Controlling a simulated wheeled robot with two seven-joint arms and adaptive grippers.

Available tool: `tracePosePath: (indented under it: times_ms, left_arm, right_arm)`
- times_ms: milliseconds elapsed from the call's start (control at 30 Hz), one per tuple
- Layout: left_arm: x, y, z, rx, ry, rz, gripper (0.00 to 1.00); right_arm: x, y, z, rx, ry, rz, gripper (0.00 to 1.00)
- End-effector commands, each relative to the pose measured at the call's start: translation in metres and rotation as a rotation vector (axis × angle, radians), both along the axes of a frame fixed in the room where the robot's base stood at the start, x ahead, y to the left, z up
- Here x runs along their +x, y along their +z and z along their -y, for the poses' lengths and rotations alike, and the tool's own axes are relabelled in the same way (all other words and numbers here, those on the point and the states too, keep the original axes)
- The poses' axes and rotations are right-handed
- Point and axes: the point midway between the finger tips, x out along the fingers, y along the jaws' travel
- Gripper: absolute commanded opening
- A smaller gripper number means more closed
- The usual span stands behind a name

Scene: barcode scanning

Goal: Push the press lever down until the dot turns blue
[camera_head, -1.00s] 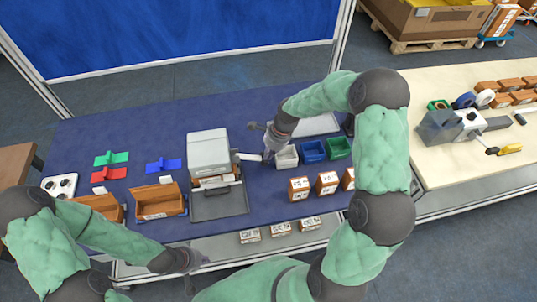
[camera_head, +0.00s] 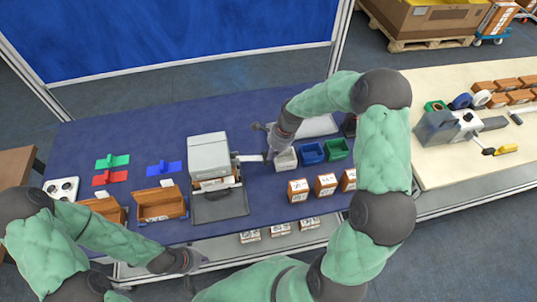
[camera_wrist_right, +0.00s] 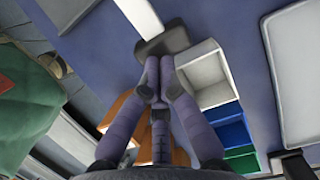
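The press (camera_head: 208,160) is a light grey box on the blue table, with a dark tray at its front. Its lever (camera_head: 248,158) sticks out to the right, roughly level. In the right wrist view, the lever's pale bar (camera_wrist_right: 138,15) ends in a dark grey handle (camera_wrist_right: 163,40). My right gripper (camera_head: 270,154) is at the lever's outer end. Its fingertips (camera_wrist_right: 158,68) are together beside the handle; I cannot tell whether they touch it. My left gripper (camera_head: 200,260) is low by the table's front edge, its fingers too small to read. No coloured dot can be made out.
White, blue and green bins (camera_head: 311,152) stand right of the lever. Several small brown boxes (camera_head: 326,184) stand in front of them. Open brown boxes (camera_head: 160,203) and coloured pieces (camera_head: 163,168) lie left of the press. A pale table (camera_head: 440,180) is at the right.

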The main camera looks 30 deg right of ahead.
Motion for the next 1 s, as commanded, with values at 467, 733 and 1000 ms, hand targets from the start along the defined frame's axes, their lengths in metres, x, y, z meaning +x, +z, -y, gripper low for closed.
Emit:
tracePosePath:
  times_ms: [467, 733, 1000]
  left_arm:
    - [0.000, 0.013, 0.000, 0.000, 0.000, 0.000, 0.00]
    - [0.000, 0.014, 0.000, 0.000, 0.000, 0.000, 0.00]
    - [0.000, 0.014, 0.000, 0.000, 0.000, 0.000, 0.00]
  right_arm:
    - [-0.002, 0.090, 0.043, -0.004, -0.005, 0.020, 0.00]
    - [-0.004, 0.108, 0.051, -0.004, -0.005, 0.019, 0.00]
    - [-0.004, 0.109, 0.051, -0.004, -0.005, 0.019, 0.00]
